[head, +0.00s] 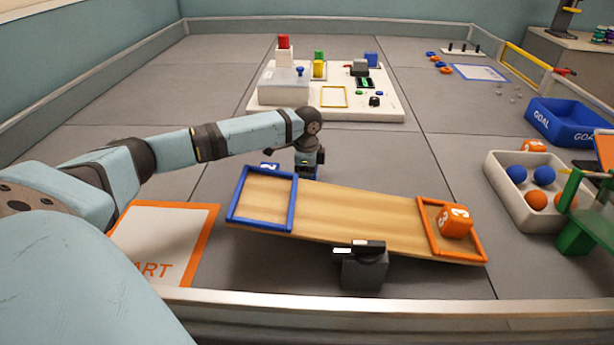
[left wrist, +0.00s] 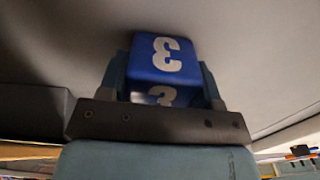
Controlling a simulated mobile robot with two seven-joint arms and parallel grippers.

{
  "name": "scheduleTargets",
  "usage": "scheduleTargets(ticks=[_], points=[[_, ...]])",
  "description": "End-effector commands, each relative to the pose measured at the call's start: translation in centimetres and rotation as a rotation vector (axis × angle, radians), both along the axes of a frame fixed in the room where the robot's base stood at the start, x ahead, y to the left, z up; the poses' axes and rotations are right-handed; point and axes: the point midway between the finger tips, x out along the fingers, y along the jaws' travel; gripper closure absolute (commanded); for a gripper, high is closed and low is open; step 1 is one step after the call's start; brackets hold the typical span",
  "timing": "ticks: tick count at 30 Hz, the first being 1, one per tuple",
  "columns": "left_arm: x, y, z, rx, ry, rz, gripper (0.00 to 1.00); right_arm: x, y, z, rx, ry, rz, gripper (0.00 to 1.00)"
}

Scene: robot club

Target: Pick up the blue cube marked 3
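The blue cube marked 3 (left wrist: 162,58) shows in the left wrist view, with a white 3 on two faces. It sits between the fingers of my left gripper (left wrist: 163,85), which fit closely against both its sides with no clear gap. In the head view my left gripper (head: 308,170) points down just behind the tilted wooden board; its fingertips and this cube are hidden there. Another blue cube (head: 269,166), seemingly marked 2, shows partly behind the board's blue frame. My right gripper is not in view.
The seesaw board (head: 345,210) is low on its right, where an orange cube marked 3 (head: 455,221) sits in an orange frame. Its blue frame (head: 262,198) is empty. A white platform (head: 388,110) with blocks stands behind; a ball tray (head: 500,178) is at right.

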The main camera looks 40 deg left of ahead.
Motion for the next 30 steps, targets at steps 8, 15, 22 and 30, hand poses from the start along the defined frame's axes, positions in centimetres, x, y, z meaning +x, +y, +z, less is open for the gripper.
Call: scheduleTargets(ticks=[8, 15, 22, 30], points=[[0.0, 0.0, 0.0, 0.000, 0.000, 0.000, 0.65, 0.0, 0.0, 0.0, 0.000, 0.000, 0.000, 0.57], [0.0, 0.0, 1.7, 0.000, -0.001, 0.000, 0.66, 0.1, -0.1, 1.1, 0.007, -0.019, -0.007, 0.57], [0.1, 0.0, 7.6, 0.000, -0.003, 0.000, 0.66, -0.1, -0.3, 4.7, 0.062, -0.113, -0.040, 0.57], [0.0, 0.0, 15.0, 0.000, -0.001, 0.000, 0.66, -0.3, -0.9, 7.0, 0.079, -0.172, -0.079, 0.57]])
